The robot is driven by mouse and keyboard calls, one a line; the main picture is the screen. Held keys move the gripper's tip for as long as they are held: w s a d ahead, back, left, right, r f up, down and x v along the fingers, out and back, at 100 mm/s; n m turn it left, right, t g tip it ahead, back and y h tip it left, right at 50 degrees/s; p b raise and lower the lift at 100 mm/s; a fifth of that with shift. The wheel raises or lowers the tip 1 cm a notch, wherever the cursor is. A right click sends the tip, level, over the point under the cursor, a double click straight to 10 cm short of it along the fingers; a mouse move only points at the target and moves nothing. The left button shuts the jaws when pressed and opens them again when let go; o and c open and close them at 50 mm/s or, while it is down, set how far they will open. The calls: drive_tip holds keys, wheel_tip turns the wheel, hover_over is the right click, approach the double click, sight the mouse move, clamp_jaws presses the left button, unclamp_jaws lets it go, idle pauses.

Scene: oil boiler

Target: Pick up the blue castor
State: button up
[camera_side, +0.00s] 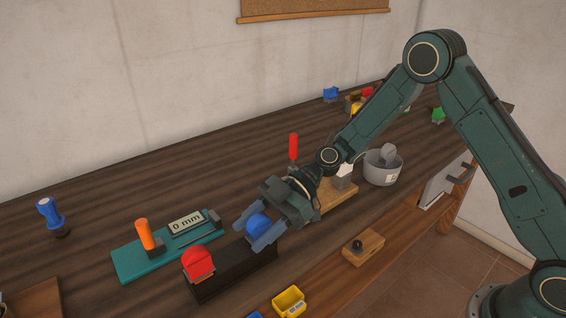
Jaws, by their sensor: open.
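The blue castor is most likely the round blue piece (259,225) seated at the far end of a black block (238,272). My gripper (255,232) is open, with its two grey-blue fingers one on each side of the blue piece. I cannot tell whether the fingers touch it. Part of the blue piece is hidden by the fingers. A red piece (198,262) of similar shape sits at the near end of the same black block.
A teal board with an orange handle (145,233) and a "0 mm" display (186,222) lies left of the black block. A red upright handle (293,146) stands behind my gripper. A grey pot (382,172) is to the right. A yellow bin (289,301) is in front.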

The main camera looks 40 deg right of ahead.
drive_tip(key=shift+a+f, duration=0.15)
drive_tip(key=shift+a, duration=0.25)
clamp_jaws()
idle(0.4)
wheel_tip(320, 180, up, 20)
idle(0.7)
idle(0.5)
